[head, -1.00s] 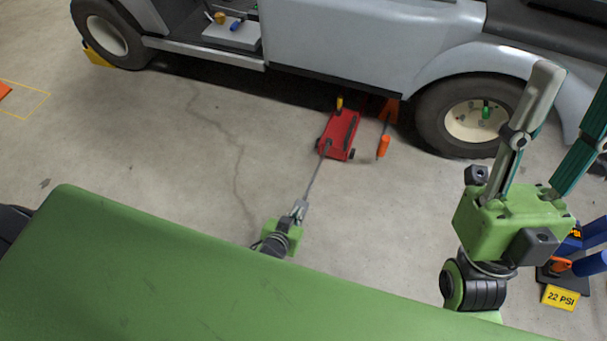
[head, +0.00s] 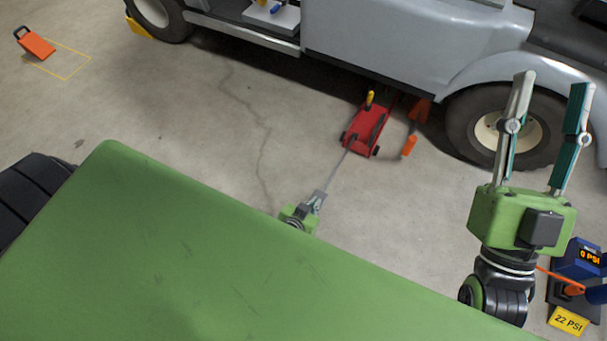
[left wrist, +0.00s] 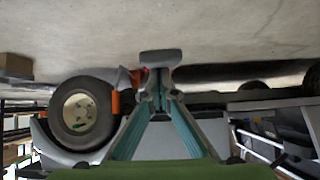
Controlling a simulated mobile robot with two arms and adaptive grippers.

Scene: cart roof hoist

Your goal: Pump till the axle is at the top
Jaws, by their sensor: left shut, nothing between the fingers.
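The red floor jack (head: 367,128) stands on the floor at the edge of the cart (head: 400,40), near a wheel. Its thin grey handle (head: 338,172) slopes from the jack towards me. My left gripper (head: 321,196) is at the near end of this handle, partly hidden by my green body; whether it touches the handle is unclear. In the left wrist view its fingers (left wrist: 160,88) converge and are shut, with a grey bar-like end just beyond them. My right gripper (head: 553,82) is raised at the right, fingers apart and empty. The axle is hidden under the cart.
An orange upright piece (head: 410,144) stands right of the jack, near the wheel (head: 505,130). A yellow chock (head: 137,27) is by the far-left wheel. A blue gauge (head: 585,258) and yellow "22 PSI" sign (head: 569,320) are lower right. Mid-left floor is clear.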

